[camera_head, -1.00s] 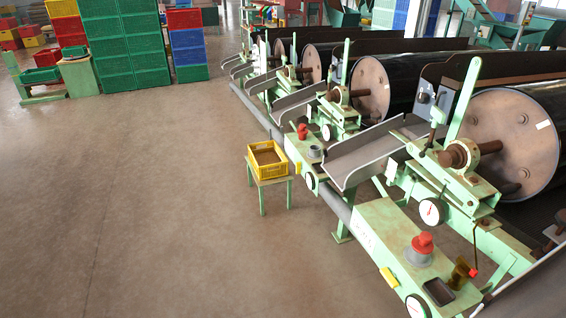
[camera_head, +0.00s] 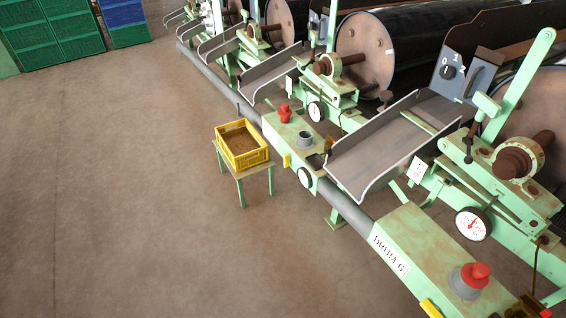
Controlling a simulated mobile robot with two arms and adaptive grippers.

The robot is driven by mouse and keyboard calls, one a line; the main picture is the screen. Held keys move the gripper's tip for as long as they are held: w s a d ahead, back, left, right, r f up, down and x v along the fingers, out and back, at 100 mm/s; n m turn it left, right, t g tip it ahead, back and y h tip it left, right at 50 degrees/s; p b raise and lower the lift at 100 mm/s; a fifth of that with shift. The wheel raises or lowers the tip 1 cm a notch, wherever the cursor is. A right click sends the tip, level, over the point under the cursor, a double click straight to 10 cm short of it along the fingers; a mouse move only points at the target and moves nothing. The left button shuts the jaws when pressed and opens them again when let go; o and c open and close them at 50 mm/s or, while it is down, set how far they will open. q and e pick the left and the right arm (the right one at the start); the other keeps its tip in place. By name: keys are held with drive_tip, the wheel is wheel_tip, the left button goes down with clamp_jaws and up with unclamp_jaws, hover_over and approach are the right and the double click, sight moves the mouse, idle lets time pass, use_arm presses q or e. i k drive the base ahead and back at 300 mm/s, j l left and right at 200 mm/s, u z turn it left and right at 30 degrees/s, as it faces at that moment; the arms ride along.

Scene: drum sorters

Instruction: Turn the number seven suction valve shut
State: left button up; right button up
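No valve marked seven can be read in this view. The nearest green box (camera_head: 412,235) carries a label (camera_head: 390,255) that reads "DRUM 6". A red knob on a grey collar (camera_head: 475,274) stands on this box. A brass-brown fitting (camera_head: 527,304) with a small red piece is cut off at the bottom right edge. A farther green box (camera_head: 272,130) bears another red knob (camera_head: 285,114) and a grey cup (camera_head: 305,140); I see no readable number there. Neither of my grippers is in view.
A yellow crate (camera_head: 262,156) sits on a small green stand (camera_head: 240,190) beside a long grey pipe (camera_head: 345,205). Round gauges (camera_head: 473,223), chutes (camera_head: 385,148) and dark drums (camera_head: 430,45) line the right. Green crates (camera_head: 60,40) stand far left. The brown floor is clear at left.

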sight(288, 159)
drive_tip(key=i+j+u, duration=0.15)
drive_tip(key=i+j, duration=0.7)
drive_tip(key=j, duration=0.1)
